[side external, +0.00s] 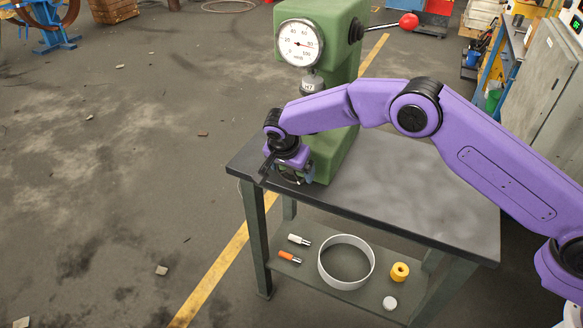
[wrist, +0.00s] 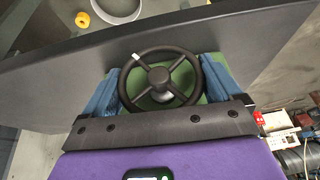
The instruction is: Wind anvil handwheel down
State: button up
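My gripper (wrist: 160,80) has a blue finger on each side of the wheel, left and right. The fingers are wide apart with the rim between them, and whether they press on it is unclear. In the side view my gripper (side external: 290,170) is low at the front of the green press (side external: 340,130), and it mostly hides the handwheel. The press has a white dial gauge (side external: 300,44) above a grey indenter (side external: 312,82).
The press stands on a dark-topped bench (side external: 420,205). The lower shelf holds a white ring (side external: 347,284), a yellow ring (side external: 400,272), a white puck (side external: 390,303) and small tools (side external: 290,257). A red-knobbed lever (side external: 408,21) sticks out right. The bench's right side is clear.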

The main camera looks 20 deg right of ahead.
jog(key=shift+w+g+h, duration=0.1)
jog(key=shift+g+h, duration=0.2)
dwell(0.7)
jog(key=o, duration=0.7)
jog(key=shift+g+h, duration=0.3)
jog(key=shift+a+r, duration=0.1)
jog(key=shift+r, duration=0.05)
jog(key=v, duration=1.2)
